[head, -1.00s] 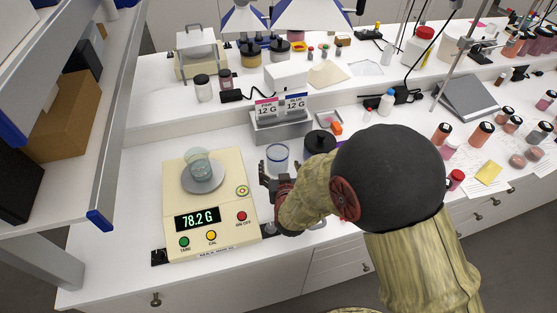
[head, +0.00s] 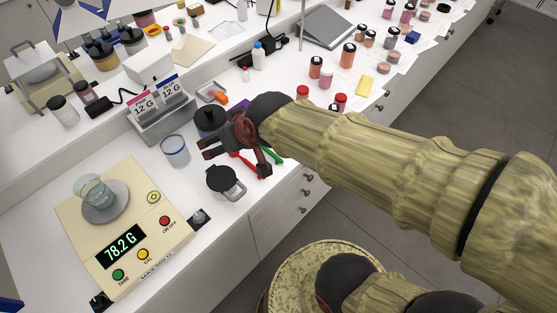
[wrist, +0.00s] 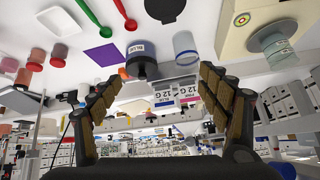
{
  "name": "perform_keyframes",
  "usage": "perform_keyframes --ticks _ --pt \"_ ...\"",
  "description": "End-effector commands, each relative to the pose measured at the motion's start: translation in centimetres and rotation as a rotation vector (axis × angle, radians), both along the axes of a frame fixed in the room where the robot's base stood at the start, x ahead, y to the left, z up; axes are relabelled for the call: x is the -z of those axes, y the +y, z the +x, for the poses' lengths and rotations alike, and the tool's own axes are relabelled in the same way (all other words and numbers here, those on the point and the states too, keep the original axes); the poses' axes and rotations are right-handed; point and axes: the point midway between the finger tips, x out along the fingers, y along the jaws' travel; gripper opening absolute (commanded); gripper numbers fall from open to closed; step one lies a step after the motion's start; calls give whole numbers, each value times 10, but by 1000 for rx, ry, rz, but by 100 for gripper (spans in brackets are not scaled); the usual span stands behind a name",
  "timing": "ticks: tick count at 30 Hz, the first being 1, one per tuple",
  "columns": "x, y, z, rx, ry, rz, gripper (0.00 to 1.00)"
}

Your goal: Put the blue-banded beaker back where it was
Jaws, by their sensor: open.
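The blue-banded beaker (head: 174,150), clear glass with a blue band near its rim, stands upright and empty-looking on the white counter. It is right of the scale (head: 72,220) and in front of the card stand. It also shows in the wrist view (wrist: 185,48), where the scene is upside down. A second, greenish glass beaker (head: 96,193) stands on the scale's round pan; the display reads 78.2 G. My gripper (head: 236,153) is open and empty, right of the blue-banded beaker and apart from it. Both fingers show in the wrist view (wrist: 160,95), with nothing between them.
A black jar (head: 209,119) stands behind my gripper, and a dark lidded pot (head: 226,181) in front. Red (head: 243,161) and green (head: 271,154) spoons lie beside it. The card stand (head: 165,121) shows PINK and BLUE 12 G. Jars crowd the right.

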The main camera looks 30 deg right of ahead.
Motion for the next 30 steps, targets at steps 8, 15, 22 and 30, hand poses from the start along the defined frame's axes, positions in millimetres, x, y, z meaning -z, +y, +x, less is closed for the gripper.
perform_keyframes --ticks 8,15,22,30 --pt "-26 -56 -116 79 161 -76 77" --pt "-26 -64 -137 95 197 -90 77" --pt "-21 -63 -136 93 196 -89 77" --pt "-22 -63 -136 93 196 -89 77"
